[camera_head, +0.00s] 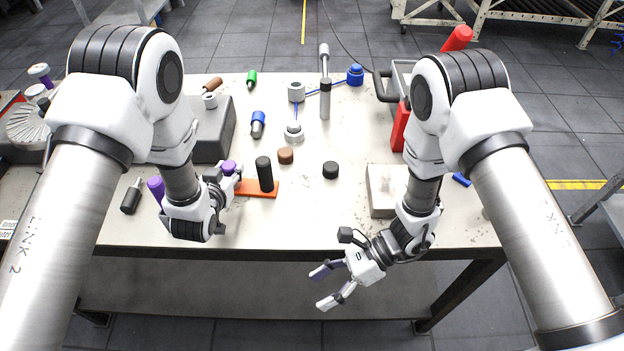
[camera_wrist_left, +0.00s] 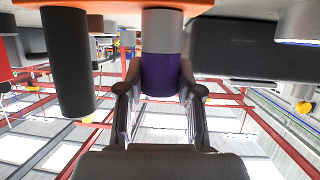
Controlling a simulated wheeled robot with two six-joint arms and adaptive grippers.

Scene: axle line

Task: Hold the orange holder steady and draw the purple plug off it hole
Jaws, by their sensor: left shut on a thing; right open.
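The orange holder (camera_head: 262,193) lies flat on the table left of its middle. A black cylinder (camera_head: 265,174) stands upright on it and also shows at the left of the left wrist view (camera_wrist_left: 68,65). The purple plug (camera_head: 228,167) is at the holder's left end; the left wrist view shows its purple part (camera_wrist_left: 162,76) with a grey part against the orange strip. My left gripper (camera_head: 230,178) is shut on the plug's purple part. The fingers hide part of it; whether it is still seated in its hole I cannot tell. My right gripper (camera_head: 322,288) is open and empty before the table's front edge.
Another purple cylinder (camera_head: 156,190) and a black tool (camera_head: 131,197) are left of my left arm. A dark grey block (camera_head: 213,135) stands behind it. A black cap (camera_head: 330,170) and a brown cap (camera_head: 286,156) are right of the holder. The front middle is clear.

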